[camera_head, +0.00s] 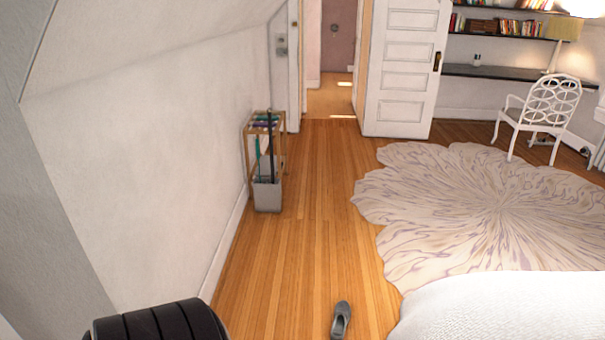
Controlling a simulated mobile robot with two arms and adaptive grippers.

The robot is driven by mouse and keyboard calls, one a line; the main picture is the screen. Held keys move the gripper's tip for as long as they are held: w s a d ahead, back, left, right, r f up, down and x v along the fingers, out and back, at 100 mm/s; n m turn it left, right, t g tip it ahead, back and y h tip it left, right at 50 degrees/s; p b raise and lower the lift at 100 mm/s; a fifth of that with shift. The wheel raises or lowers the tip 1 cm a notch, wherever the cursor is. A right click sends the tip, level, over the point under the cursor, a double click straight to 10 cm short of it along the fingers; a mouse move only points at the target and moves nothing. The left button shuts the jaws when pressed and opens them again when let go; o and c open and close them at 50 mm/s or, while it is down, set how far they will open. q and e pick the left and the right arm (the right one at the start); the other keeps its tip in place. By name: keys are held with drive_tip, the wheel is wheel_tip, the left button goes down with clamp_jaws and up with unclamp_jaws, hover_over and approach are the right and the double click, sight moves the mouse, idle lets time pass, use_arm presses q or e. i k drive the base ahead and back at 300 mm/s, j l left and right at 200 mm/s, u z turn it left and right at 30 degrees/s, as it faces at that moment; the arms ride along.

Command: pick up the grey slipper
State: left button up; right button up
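One grey slipper (341,319) lies on the wooden floor at the bottom middle of the head view, between the rug and the strip of floor along the left wall. Its toe and heel run roughly up and down in the picture. Neither of my grippers shows in the head view, so I cannot see whether they are open or hold anything.
A white bed or cover (480,308) is at the lower right, beside a petal-edged rug (450,215). A black ribbed object (160,322) is at the lower left. A grey bin (267,196) and small rack stand by the wall. A white chair (545,108) is far right. Floor between is clear.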

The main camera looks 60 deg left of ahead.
sight(341, 319)
drive_tip(key=u, duration=1.45)
drive_tip(key=i+j+z, duration=0.2)
drive_tip(key=z, duration=0.2)
drive_tip(key=i+j+z, duration=0.2)
drive_tip(key=z, duration=0.2)
drive_tip(key=i+j+z, duration=0.1)
drive_tip(key=j+z, duration=0.3)
drive_tip(key=l, duration=0.05)
